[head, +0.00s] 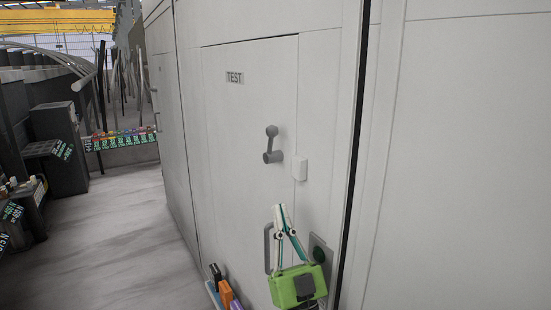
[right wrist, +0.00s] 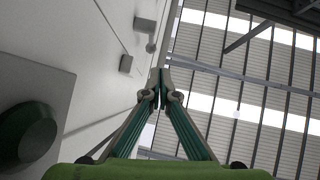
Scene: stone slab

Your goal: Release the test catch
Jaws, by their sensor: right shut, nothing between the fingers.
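A pale grey door panel (head: 230,125) carries a plate marked TEST (head: 235,77). The catch, a short grey lever (head: 271,142), sits below and right of the plate with its arm pointing up. A small pale block (head: 300,168) is beside it at the door's right edge. My right gripper (head: 280,209) is below the lever, apart from it in the picture, with its fingertips upward. Its fingers (right wrist: 159,75) are shut and empty in the right wrist view, where a grey block (right wrist: 126,63) shows up ahead on the wall. My left gripper is not in view.
A grey bar handle (head: 267,248) is left of my right gripper. A dark green round knob (head: 319,254) on a plate is close at its right; it looms in the right wrist view (right wrist: 27,135). Coloured items (head: 225,292) are at the bottom. The floor (head: 130,225) at left is clear.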

